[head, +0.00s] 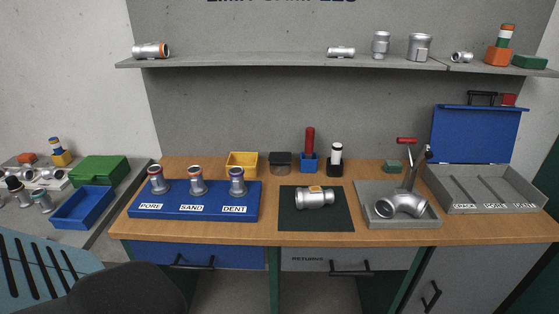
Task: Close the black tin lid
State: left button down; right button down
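A small black tin (280,168) stands near the back of the wooden workbench, between a yellow bin and a blue holder with a red-handled tool. A dark grey panel, apparently its lid (280,157), rises at its back edge, so the tin looks open. The tin is small here and its inside is hard to make out. Neither of my grippers is in view.
The yellow bin (242,162) and blue holder (309,163) flank the tin closely. In front lies a dark mat (290,222) with a metal casting (315,199). A grey tray (370,215) and an open blue-lidded box (478,135) stand right. A shelf (250,61) runs above.

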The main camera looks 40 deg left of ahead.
aim_at(275, 158)
jog(key=i+j+u, duration=0.1)
jog(key=u, duration=0.8)
jog(key=i+l, duration=0.05)
